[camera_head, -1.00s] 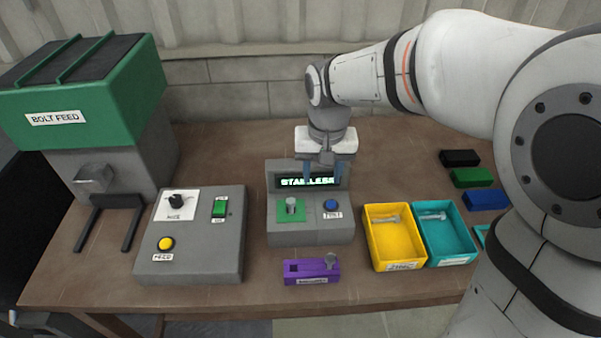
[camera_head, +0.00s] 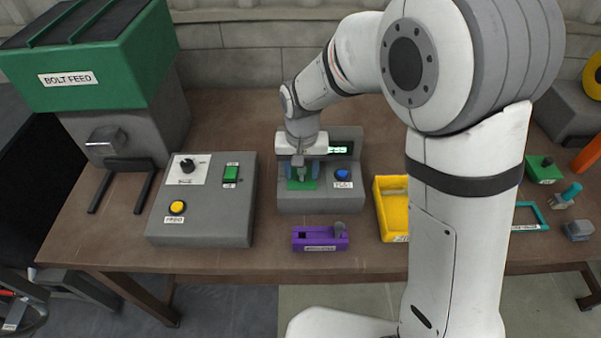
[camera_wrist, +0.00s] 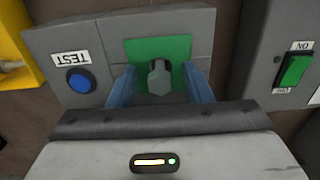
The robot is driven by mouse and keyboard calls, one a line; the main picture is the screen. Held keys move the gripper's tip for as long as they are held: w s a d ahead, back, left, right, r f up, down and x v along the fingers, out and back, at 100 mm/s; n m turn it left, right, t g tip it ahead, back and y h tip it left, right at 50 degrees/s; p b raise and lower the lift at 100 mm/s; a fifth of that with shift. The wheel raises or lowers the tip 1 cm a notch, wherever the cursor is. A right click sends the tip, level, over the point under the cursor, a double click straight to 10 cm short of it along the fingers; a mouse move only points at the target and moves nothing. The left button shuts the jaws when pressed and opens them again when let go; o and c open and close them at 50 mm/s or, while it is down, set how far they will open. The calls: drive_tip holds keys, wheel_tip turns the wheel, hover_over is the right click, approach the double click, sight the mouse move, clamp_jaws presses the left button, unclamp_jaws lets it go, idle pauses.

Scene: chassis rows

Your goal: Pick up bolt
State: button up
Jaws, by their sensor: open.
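The bolt (camera_wrist: 159,78) stands on the green pad (camera_wrist: 178,47) of the grey test station, its hex head toward the wrist camera. My gripper (camera_wrist: 160,88) is open, with one blue finger on each side of the bolt; I see gaps between the fingers and the bolt head. In the head view my gripper (camera_head: 301,172) is down over the green pad (camera_head: 302,184) of the test station (camera_head: 318,203), and the bolt shows only partly between the fingers. The blue TEST button (camera_head: 342,174) is to the right of the pad.
A control box (camera_head: 203,215) with a knob, green switch and yellow button stands left of the station. A purple holder (camera_head: 320,239) is in front. A yellow bin (camera_head: 393,222) is to the right, partly hidden by my arm. The green bolt feed (camera_head: 90,70) is back left.

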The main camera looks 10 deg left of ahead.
clamp_jaws()
idle(0.5)
wheel_tip(320, 180, up, 10)
drive_tip(key=shift+r+b, duration=0.1)
drive_tip(key=shift+b, duration=0.3)
idle(0.3)
